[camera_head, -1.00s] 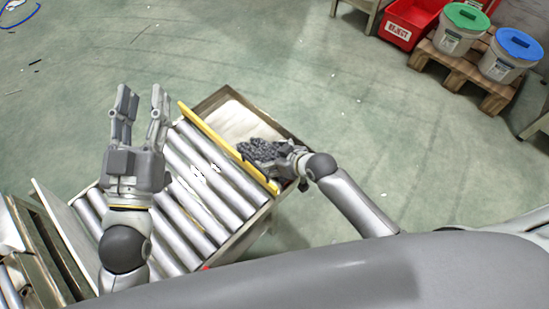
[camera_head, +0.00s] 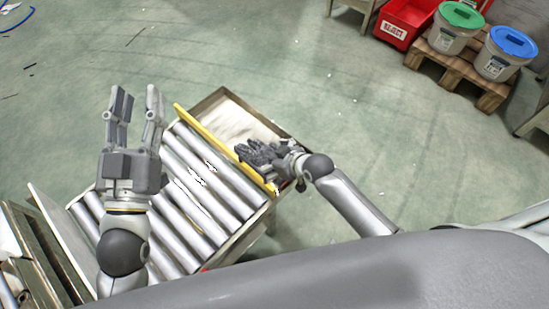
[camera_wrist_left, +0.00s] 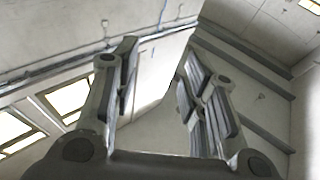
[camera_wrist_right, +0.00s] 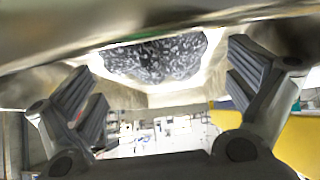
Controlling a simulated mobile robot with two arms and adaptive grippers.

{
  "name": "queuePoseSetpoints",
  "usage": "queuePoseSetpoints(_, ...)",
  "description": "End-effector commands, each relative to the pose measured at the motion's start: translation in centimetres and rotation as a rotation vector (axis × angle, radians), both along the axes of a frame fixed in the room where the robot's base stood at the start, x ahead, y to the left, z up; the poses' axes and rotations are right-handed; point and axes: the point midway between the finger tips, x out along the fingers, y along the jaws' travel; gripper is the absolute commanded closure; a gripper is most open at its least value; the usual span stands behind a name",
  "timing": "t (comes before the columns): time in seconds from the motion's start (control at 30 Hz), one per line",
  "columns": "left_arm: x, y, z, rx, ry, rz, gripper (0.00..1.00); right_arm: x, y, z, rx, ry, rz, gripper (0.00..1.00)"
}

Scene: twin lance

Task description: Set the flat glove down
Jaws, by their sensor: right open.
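The flat glove (camera_wrist_right: 155,58) is dark grey and speckled. In the right wrist view it lies against a whitish surface, beyond the spread fingers of my right gripper (camera_wrist_right: 168,95) and apart from them. In the head view a dark grey shape (camera_head: 256,153) shows at the yellow-edged end of the roller table, beside my right gripper (camera_head: 272,155); glove and fingers are hard to tell apart there. My right gripper is open. My left gripper (camera_head: 133,105) is open and empty above the rollers' left side, and its spread fingers also show in the left wrist view (camera_wrist_left: 157,85).
The roller conveyor (camera_head: 200,190) ends at a yellow rail (camera_head: 210,136). A shallow brown-rimmed tray (camera_head: 235,118) with a pale floor adjoins it. A red bin (camera_head: 402,22) and lidded buckets (camera_head: 505,55) on a pallet stand far right. Open green floor lies between.

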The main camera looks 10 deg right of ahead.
Motion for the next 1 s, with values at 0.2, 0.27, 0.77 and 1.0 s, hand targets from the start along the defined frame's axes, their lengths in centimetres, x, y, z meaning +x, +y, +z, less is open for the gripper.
queuePoseSetpoints(0.2, 0.4, 0.1, -1.5, 0.024, 0.092, 0.005, 0.6, -0.5, -0.3, 0.9, -0.001, 0.0, -0.001, 0.0)
queuePoseSetpoints(0.27, 0.5, 0.2, -2.3, 0.037, 0.137, 0.009, 0.6, -0.8, -0.5, 1.2, -0.001, -0.001, 0.0, 0.0)
queuePoseSetpoints(0.77, -0.6, 1.8, -10.7, 0.152, 0.588, 0.036, 0.6, -3.6, -2.1, 4.4, -0.001, 0.001, 0.0, 0.0)
queuePoseSetpoints(1.0, -2.8, 2.8, -14.5, 0.204, 0.807, 0.049, 0.6, -4.9, -3.0, 6.1, -0.001, 0.0, 0.001, 0.0)
